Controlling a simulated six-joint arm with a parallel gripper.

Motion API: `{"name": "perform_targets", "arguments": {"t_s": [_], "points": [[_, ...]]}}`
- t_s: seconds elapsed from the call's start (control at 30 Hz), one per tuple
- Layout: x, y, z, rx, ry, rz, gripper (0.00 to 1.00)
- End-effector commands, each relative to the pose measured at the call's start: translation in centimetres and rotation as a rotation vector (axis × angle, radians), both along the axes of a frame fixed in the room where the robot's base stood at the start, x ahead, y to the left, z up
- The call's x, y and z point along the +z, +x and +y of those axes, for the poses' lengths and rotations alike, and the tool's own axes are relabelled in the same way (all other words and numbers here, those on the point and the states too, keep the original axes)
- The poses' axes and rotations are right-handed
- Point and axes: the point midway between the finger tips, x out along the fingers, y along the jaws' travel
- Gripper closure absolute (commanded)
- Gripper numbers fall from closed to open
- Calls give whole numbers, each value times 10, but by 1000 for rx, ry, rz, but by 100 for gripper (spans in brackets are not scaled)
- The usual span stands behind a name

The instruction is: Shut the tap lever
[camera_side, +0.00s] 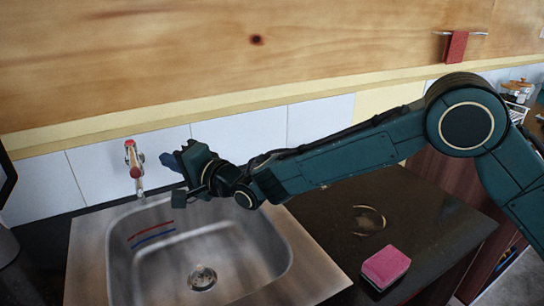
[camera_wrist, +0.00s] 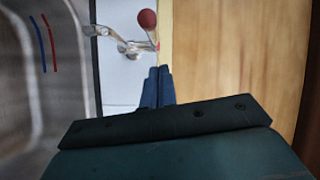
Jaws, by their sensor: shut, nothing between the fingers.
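The chrome tap (camera_side: 140,187) stands out from the white tiled wall above the sink. Its lever has a red ball end (camera_side: 135,172); in the wrist view the red ball (camera_wrist: 147,19) is at the top, beside the chrome tap body (camera_wrist: 131,46). My gripper (camera_side: 165,160) is just right of the tap in the side view, with a small gap visible. In the wrist view my gripper's blue fingers (camera_wrist: 159,70) are together and empty, pointing toward the tap. Contact with the lever cannot be made out. No water stream is visible.
The steel sink (camera_side: 90,262) lies below the tap, with red and blue stripes on its inner wall. A dark counter (camera_side: 325,215) to its right holds a pink sponge (camera_side: 386,266) and a round ring-like item (camera_side: 369,220). The plywood wall (camera_side: 200,50) rises behind.

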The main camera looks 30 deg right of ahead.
Motion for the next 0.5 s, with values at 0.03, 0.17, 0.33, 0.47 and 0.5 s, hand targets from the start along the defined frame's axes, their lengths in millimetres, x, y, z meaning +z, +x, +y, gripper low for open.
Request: {"name": "perform_targets", "arguments": {"t_s": [0.03,0.17,0.33,0.47,0.5], "points": [[1,-6,-1,1,0,0,100],[1,-19,-4,1,-1,0,100],[2,-37,-9,0,-1,0,100],[3,-51,-12,0,-1,0,100],[3,-55,-13,0,-2,-1,100]]}}
